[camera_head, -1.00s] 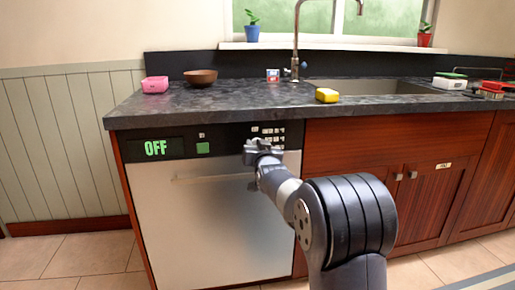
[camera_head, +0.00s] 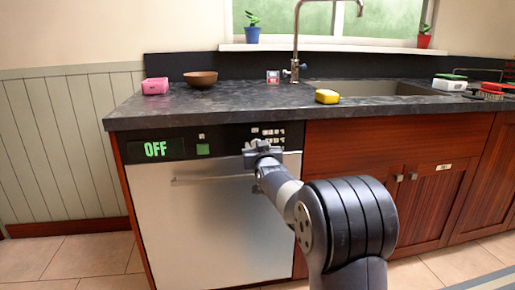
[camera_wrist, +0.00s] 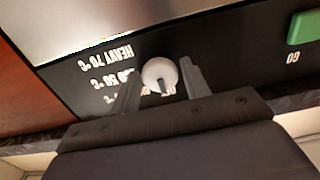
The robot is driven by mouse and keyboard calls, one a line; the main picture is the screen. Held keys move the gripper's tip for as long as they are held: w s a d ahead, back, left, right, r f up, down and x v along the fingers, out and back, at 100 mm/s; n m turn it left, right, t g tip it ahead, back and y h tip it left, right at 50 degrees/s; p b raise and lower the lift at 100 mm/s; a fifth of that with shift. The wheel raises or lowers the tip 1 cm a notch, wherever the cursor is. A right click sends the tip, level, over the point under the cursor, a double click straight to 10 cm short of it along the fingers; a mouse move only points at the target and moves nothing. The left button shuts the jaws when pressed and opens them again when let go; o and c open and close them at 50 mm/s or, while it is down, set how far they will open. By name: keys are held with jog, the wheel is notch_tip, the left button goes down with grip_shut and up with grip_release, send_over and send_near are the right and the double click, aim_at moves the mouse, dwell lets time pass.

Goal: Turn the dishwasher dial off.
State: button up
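The dishwasher (camera_head: 225,225) has a silver door under a black control panel (camera_head: 228,138). Its display (camera_head: 156,149) shows green "OFF" text. The round white dial (camera_wrist: 160,72) with a dark pointer sits on the panel in the wrist view, where the picture is upside down. Labels such as "HEAVY 70 °C" lie around it, partly hidden by my gripper. My gripper (camera_head: 262,149) is at the panel's right part and hides the dial in the head view. In the wrist view its two fingers stand apart on either side of the dial, with narrow gaps showing.
A green button (camera_head: 203,149) marked "GO" is on the panel left of my gripper. The door handle (camera_head: 215,178) runs just below. The dark countertop (camera_head: 220,97) overhangs the panel and carries a yellow sponge (camera_head: 327,96). Wooden cabinets (camera_head: 350,140) are to the right.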

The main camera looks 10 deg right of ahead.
jog(key=shift+o, duration=1.3)
jog(key=s+p, duration=0.2)
jog(key=s, duration=0.9)
jog(key=shift+w, duration=0.15)
jog(key=w+b, duration=0.2)
jog(key=w, duration=0.8)
jog(key=shift+w, duration=0.35)
